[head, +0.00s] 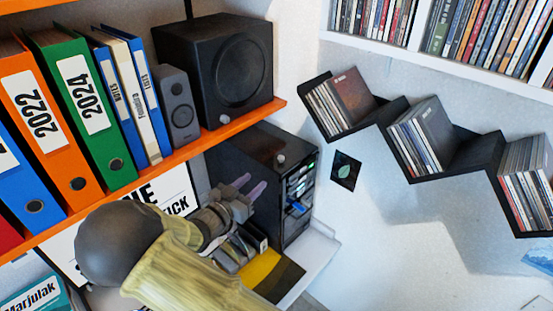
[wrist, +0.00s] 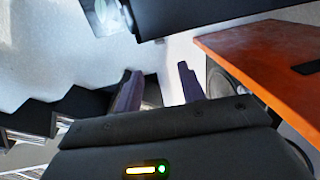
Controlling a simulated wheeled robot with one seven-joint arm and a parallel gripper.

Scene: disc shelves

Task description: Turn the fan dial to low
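A small light round knob (head: 280,158) sits on the top of a black computer-like tower (head: 247,160), near its front edge. Another small light knob (head: 223,119) is at the orange shelf's edge, below the large speaker. No dial is clearly labelled as the fan's, and any setting marks are too small to read. My gripper (head: 252,183) is in front of the tower's side, left of and below the top knob. In the wrist view, the two purple fingers of my gripper (wrist: 157,77) stand apart with nothing between them.
The orange shelf (head: 190,148) overhangs at left, holding binders (head: 85,100), a small speaker (head: 177,105) and a large speaker (head: 215,68). Zigzag disc shelves (head: 420,170) hang on the right wall. The orange shelf also shows at right in the wrist view (wrist: 262,60).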

